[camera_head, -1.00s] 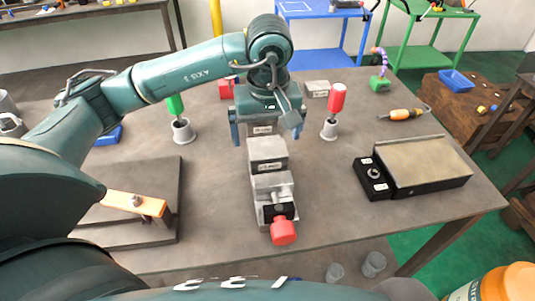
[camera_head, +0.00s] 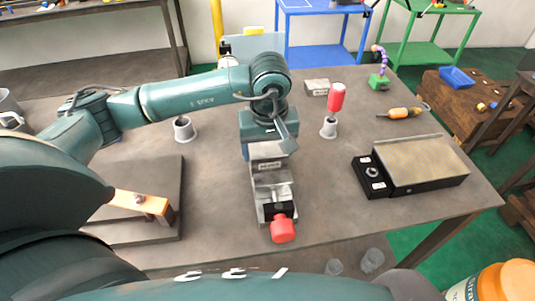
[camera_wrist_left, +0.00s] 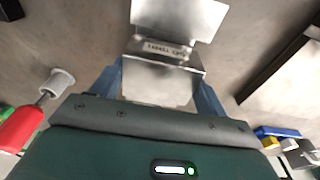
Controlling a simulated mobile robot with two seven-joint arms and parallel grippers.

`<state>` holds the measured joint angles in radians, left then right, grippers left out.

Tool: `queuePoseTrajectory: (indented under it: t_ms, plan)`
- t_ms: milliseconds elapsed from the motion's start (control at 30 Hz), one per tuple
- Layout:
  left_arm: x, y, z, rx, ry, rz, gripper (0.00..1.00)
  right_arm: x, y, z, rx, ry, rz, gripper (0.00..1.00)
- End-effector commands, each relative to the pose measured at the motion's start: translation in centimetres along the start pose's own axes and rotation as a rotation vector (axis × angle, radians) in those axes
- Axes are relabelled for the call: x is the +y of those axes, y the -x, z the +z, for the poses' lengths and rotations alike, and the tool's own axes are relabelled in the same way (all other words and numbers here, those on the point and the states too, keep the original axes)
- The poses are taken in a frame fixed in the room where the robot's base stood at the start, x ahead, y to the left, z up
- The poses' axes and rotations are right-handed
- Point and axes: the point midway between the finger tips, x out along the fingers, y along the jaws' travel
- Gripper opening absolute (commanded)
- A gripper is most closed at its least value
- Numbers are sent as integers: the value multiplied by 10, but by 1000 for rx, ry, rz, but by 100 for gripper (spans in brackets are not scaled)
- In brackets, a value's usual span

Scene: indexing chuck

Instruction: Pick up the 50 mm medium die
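My left gripper (camera_head: 265,152) points down over the back of the row of grey metal blocks at the table's middle. In the left wrist view its two blue fingers (camera_wrist_left: 160,88) stand apart, one on each side of a labelled grey block (camera_wrist_left: 165,75). I cannot tell whether they touch it. In the head view the gripper hides that block. In front of it is another labelled grey block (camera_head: 268,165), by a vise-like metal fixture (camera_head: 272,192) with a red knob (camera_head: 283,229). The labels are too small to read, so I cannot tell which block is the 50 mm die. My right gripper is not in view.
A red-handled tool (camera_head: 336,97) stands in a grey cup (camera_head: 328,130) to the right. Another grey cup (camera_head: 184,131) stands left, near my arm. A black-edged plate device (camera_head: 420,165) lies right; a small labelled block (camera_head: 317,86) sits behind. Bare table lies between.

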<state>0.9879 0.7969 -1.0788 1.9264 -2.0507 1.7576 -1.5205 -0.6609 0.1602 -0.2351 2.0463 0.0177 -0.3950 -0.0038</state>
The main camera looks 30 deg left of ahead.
Motion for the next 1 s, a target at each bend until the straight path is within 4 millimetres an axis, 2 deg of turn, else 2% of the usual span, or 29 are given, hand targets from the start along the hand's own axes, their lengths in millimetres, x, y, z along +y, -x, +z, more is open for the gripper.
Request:
queuePoseTrajectory:
  t_ms: [67, 667, 1000]
  plan:
    - [0, 0, 0, 0, 0, 0, 68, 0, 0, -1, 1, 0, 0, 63]
    - [0, 0, 0, 0, 0, 0, 19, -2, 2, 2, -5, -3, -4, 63]
    - [1, 9, -2, 6, 1, 6, 18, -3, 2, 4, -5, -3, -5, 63]
